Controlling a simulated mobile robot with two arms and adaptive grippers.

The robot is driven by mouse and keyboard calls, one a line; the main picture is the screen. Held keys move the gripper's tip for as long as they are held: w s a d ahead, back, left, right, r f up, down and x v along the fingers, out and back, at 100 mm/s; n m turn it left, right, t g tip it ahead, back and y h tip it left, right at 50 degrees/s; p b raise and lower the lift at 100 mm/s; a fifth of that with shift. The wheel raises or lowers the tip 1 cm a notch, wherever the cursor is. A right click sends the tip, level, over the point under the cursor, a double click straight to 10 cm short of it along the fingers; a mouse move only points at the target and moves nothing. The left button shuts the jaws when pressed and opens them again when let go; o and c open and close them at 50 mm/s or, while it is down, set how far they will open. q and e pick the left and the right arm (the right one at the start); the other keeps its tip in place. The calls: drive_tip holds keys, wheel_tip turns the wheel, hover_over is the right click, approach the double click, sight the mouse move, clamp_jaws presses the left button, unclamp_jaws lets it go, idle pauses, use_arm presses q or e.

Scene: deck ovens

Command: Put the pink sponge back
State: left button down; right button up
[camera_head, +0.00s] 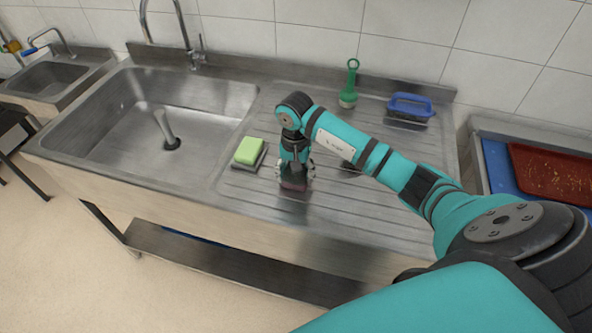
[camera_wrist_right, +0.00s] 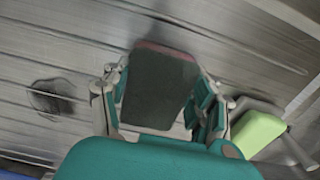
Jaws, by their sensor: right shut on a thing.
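My right gripper (camera_head: 295,178) points down over the ribbed drainboard (camera_head: 375,215) of the steel sink unit. It is shut on the pink sponge (camera_head: 292,186), which shows as a dark, reddish block low between the fingers. In the right wrist view the sponge (camera_wrist_right: 158,88) shows a dark face and a thin pink edge, with the fingers (camera_wrist_right: 160,100) on both sides. I cannot tell whether it touches the board. A dark patch (camera_wrist_right: 50,97) lies to the left in that view; its nature is unclear. My left gripper is not in view.
The sink basin (camera_head: 110,125) is left; a red tray (camera_head: 545,172) is right.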

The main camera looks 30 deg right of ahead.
sight(296, 174)
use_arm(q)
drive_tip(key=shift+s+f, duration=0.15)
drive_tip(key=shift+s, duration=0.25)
use_arm(e)
drive_tip(key=shift+f, duration=0.1)
drive_tip(key=o, duration=1.1)
drive_tip(key=shift+r, duration=0.4)
use_arm(q)
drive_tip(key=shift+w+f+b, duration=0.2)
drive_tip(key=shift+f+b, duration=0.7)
drive_tip(key=shift+b, duration=0.05)
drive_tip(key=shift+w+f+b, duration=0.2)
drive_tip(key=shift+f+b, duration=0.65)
drive_tip(key=shift+b, duration=0.1)
use_arm(e)
wheel_tip(296, 174, up, 11)
drive_tip(key=shift+r, duration=0.2)
